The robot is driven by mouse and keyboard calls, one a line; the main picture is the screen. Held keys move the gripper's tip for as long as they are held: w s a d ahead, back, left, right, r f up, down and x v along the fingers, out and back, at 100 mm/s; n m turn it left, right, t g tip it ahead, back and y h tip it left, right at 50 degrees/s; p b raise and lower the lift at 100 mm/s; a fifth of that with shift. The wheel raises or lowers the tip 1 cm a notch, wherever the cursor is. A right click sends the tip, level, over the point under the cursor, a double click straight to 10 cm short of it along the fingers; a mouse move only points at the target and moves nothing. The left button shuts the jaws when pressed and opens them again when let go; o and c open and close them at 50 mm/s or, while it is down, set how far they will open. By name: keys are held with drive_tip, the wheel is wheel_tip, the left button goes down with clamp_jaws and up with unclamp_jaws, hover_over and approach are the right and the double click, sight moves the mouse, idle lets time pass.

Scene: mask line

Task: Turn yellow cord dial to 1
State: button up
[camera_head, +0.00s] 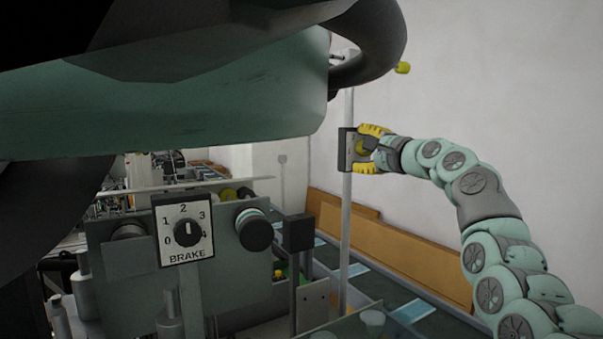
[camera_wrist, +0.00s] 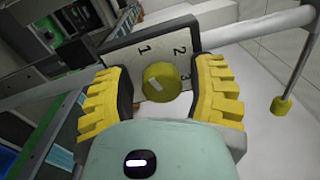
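The yellow dial (camera_wrist: 159,83) is a round knob on a pale plate marked 1, 2 and 3 in the wrist view. A short pale mark crosses its face diagonally; I cannot tell which end points to a number. My gripper (camera_wrist: 165,75) has yellow ribbed fingers standing apart, one on each side of the dial, with gaps between them and the knob. In the head view, my gripper (camera_head: 371,150) is at the dial box (camera_head: 345,149) on the upright pole, and the dial (camera_head: 362,146) is partly hidden by it.
A BRAKE panel (camera_head: 185,228) with a black knob stands at the lower left. A thin rod with a yellow end (camera_wrist: 282,106) hangs to the right in the wrist view. A conveyor (camera_head: 385,289) runs below the pole. White wall lies behind my arm.

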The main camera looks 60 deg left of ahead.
drive_tip(key=shift+o, duration=0.8)
drive_tip(key=shift+w+d, duration=0.1)
drive_tip(key=shift+d, duration=0.1)
drive_tip(key=s+d, duration=0.1)
drive_tip(key=d, duration=1)
drive_tip(key=shift+d+f, duration=0.2)
drive_tip(key=shift+d, duration=0.2)
